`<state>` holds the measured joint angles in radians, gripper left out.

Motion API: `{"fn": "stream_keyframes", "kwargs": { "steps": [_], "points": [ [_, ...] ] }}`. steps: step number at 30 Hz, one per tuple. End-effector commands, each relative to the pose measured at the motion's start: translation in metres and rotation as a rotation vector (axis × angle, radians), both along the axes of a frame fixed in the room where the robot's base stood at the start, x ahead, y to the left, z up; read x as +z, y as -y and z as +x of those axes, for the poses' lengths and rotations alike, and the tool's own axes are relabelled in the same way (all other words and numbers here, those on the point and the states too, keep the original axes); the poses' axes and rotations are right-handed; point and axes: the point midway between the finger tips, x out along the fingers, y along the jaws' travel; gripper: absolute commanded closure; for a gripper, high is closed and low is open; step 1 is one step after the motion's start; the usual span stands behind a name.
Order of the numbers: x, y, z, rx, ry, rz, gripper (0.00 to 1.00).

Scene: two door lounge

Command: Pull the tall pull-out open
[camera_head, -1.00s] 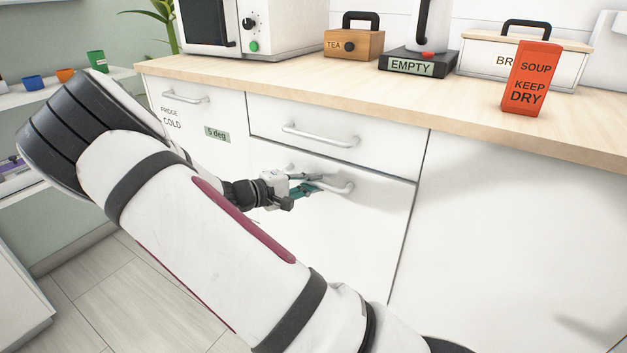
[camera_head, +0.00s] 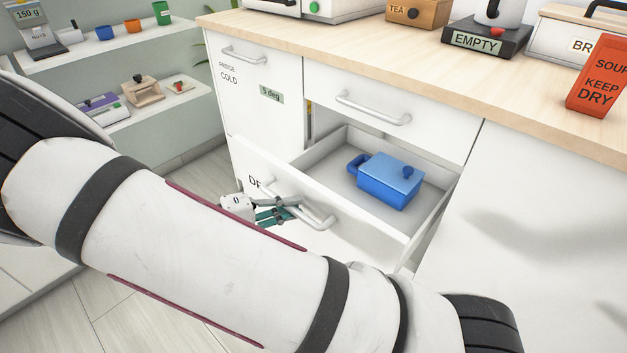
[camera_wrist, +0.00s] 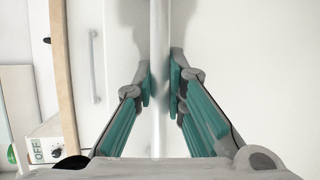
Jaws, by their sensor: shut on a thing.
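The tall pull-out (camera_head: 365,232) is the lower front under the counter. It stands partly out from the cabinet, and its inside shows. A blue lidded pot (camera_head: 390,180) lies in it. My gripper (camera_head: 288,206) is shut on its bar handle (camera_head: 322,220). In the wrist view the handle bar (camera_wrist: 159,130) runs between the two teal fingers of my gripper (camera_wrist: 160,85). My arm hides part of the pull-out's front and its lettering.
The wooden counter (camera_head: 350,60) holds an orange soup box (camera_head: 598,85), a tea box (camera_head: 415,12) and a scale marked EMPTY (camera_head: 487,40). Shelves (camera_head: 120,125) stand at left.

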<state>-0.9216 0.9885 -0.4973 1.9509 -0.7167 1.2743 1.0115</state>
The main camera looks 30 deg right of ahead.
Motion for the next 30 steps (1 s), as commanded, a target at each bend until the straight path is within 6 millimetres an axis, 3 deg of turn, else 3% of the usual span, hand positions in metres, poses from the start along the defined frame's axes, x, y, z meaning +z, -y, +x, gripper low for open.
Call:
{"fn": "stream_keyframes", "kwargs": {
  "steps": [3,12,19,30],
  "points": [
    [0.001,-0.029,-0.01,0.004,-0.002,0.001,1.0],
    [0.0,-0.079,-0.028,0.002,-0.002,0.0,1.0],
    [0.0,-0.095,-0.034,0.001,-0.002,0.0,1.0],
    [-0.001,-0.098,-0.035,0.001,-0.001,0.001,1.0]
  ]
}}
